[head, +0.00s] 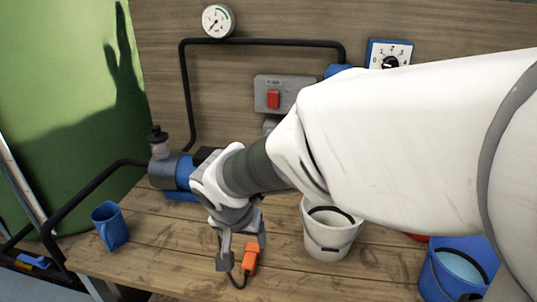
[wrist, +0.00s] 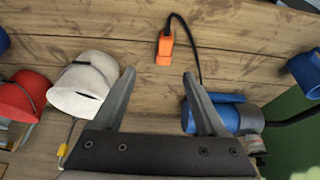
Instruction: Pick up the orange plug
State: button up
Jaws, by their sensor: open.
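The orange plug (head: 250,257) lies on the wooden workbench (head: 160,240) near its front edge, with a black cord attached. My gripper (head: 241,254) is above the bench, close to the plug in the head view. In the wrist view the plug (wrist: 165,48) lies beyond the fingertips, roughly in line with the gap between them. My gripper (wrist: 158,75) is open and nothing is between its fingers. The black cord (wrist: 191,40) curves from the plug's end and runs down past its right side in the wrist view.
A white bucket (head: 329,241) stands right of the plug, and a blue bucket (head: 447,280) farther right. A blue cup (head: 111,228) stands at the left. A blue pump (head: 170,174) with black pipe sits behind. Bare bench lies between the cup and plug.

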jog(key=b, duration=0.2)
send_over(249, 261)
jog(key=s, duration=0.2)
jog(key=f, duration=1.1)
jog(key=shift+d+f, duration=0.2)
jog(key=shift+a+b+x, duration=0.15)
jog(key=shift+b+x, duration=0.25)
jog(key=shift+x, duration=1)
jog(key=shift+a+b+x, duration=0.2)
jog(key=shift+b+x, duration=0.2)
jog(key=shift+x, duration=1)
grip_shut()
